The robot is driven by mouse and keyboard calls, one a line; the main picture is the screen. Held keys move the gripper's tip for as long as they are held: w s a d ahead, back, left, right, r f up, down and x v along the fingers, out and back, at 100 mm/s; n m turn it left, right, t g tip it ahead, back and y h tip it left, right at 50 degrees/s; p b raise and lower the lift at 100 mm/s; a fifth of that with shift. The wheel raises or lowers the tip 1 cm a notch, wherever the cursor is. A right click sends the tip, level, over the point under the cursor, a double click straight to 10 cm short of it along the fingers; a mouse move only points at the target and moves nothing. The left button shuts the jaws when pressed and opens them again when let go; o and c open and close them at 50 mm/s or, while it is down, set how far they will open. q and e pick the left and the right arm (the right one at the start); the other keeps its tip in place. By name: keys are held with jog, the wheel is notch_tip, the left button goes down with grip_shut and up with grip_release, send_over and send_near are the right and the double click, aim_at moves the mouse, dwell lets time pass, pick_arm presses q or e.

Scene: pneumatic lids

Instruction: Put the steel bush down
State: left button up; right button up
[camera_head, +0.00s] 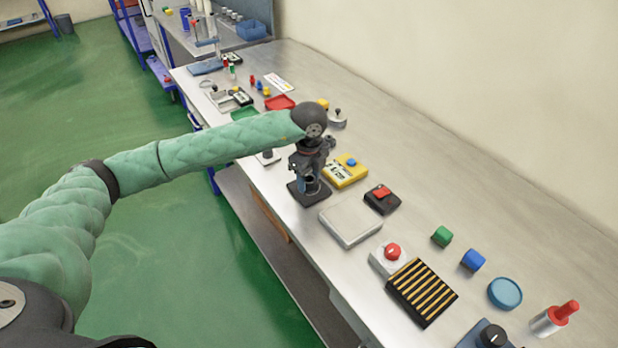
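My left arm reaches in from the left, and my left gripper (311,174) points down over the bench. Directly below its fingers is a small dark grey, metallic-looking cylinder (311,185), probably the steel bush. It appears at or in a black square-based fixture (302,197) on the bench. The fingers and the fixture overlap in this view, so I cannot tell whether the fingers grip the cylinder or whether it touches the fixture. My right gripper is not in view.
The steel bench (490,180) runs diagonally. Near the gripper are a yellow box (345,171), a pale flat tray (350,220) and a black box with a red top (382,198). A red button box (390,257) and a striped black block (421,292) stand nearer. The wall side is mostly clear.

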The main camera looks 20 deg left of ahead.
pick_arm(q)
jog(key=shift+o, duration=0.9)
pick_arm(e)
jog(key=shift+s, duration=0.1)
pick_arm(q)
jog(key=shift+r, duration=0.15)
jog(key=shift+r+p, duration=0.3)
jog(key=shift+r, duration=0.1)
notch_tip(320, 180, up, 11)
jog(key=p, duration=0.3)
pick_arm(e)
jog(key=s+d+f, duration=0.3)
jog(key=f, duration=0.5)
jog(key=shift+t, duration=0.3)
pick_arm(q)
jog(key=shift+r, duration=0.1)
